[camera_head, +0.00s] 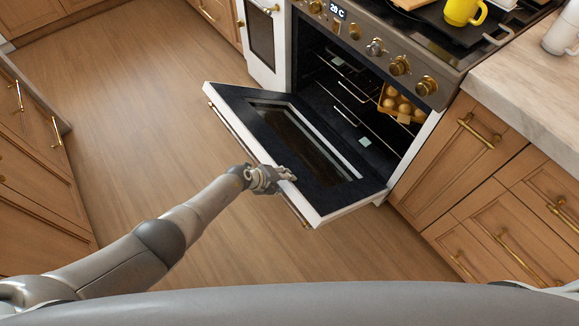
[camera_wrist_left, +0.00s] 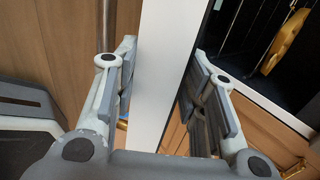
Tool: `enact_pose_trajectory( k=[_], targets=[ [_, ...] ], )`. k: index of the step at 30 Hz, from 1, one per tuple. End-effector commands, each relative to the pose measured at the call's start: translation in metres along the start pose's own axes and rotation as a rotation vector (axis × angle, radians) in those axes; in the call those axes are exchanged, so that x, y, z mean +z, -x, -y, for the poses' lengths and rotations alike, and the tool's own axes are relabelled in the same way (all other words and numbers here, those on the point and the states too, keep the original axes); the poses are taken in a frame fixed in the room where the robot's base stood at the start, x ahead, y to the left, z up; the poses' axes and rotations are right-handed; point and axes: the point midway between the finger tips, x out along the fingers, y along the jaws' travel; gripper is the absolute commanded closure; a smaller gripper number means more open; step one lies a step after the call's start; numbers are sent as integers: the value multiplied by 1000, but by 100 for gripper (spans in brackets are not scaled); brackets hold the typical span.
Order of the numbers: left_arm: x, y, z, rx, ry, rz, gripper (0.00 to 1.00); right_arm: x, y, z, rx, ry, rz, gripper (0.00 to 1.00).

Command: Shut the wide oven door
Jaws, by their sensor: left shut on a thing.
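The wide oven door (camera_head: 362,194) hangs open, tilted down and out from the oven, its dark inner face with a window turned up. My left gripper (camera_head: 285,174) is at the door's outer edge, near the middle of its length. In the left wrist view, the white edge of the door (camera_wrist_left: 168,40) lies between the two fingers of my left gripper (camera_wrist_left: 165,58), which is shut on it. The door's outer face and handle are mostly hidden in the head view. My right gripper is in neither view.
The oven cavity holds racks and a tray of round, light-brown items (camera_head: 400,104). A narrow white oven door (camera_head: 262,42) is shut at left. A yellow mug (camera_head: 462,11) stands on the stovetop. Wooden drawers (camera_head: 500,215) flank the right; the floor (camera_head: 140,110) at left is clear.

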Motion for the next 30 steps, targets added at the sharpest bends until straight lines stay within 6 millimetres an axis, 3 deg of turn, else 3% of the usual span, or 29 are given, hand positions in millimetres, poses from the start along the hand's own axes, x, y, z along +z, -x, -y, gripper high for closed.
enact_pose_trajectory(
  k=[7,30],
  targets=[
    [0,0,6,-2,0,0,85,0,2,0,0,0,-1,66],
    [-1,9,59,90,0,-1,85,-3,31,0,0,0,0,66]
  ],
)
